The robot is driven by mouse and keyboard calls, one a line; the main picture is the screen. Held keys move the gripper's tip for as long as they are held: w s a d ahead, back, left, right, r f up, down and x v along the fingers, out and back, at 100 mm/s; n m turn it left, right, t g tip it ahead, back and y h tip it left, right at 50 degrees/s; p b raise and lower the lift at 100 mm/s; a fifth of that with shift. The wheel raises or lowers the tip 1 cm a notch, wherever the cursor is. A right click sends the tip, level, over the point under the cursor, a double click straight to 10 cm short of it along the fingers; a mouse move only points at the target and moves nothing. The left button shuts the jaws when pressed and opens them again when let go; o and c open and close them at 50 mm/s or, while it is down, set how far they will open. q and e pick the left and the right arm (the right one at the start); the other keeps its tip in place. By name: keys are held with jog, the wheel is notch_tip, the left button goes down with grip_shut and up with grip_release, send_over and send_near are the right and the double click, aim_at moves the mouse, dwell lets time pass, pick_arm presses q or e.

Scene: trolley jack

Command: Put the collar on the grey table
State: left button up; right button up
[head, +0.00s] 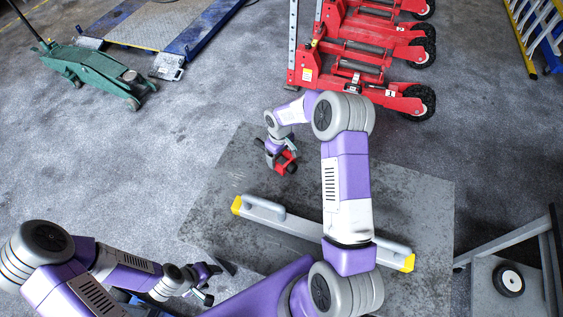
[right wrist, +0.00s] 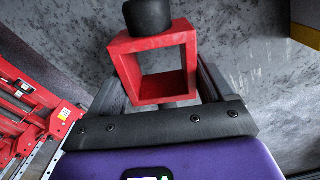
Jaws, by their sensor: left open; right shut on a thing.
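The collar (head: 291,155) is a red square open frame with a black knob. It also shows in the right wrist view (right wrist: 150,46), with the black knob (right wrist: 147,16) at its top. My right gripper (head: 279,160) is shut on it, with a dark finger on either side. In the head view the collar appears over the far part of a worn dark-grey top (head: 235,180), which looks like the grey table. I cannot tell how high above it the collar is. My left gripper (head: 208,284) is open and empty at the lower left, near the near-left edge of that top.
A grey bar with yellow ends (head: 270,218) lies across the grey top, partly behind my right arm. Red jacks (head: 365,55) stand at the back and a green trolley jack (head: 95,68) at the back left. A black wheel (head: 509,280) lies on a lighter grey surface at the right.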

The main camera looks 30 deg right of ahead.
jog(key=shift+f, duration=1.8)
jog(key=shift+f+b, duration=0.15)
jog(key=shift+b, duration=0.15)
jog(key=o, duration=1.4)
notch_tip(320, 180, up, 12)
jog(key=p, duration=0.1)
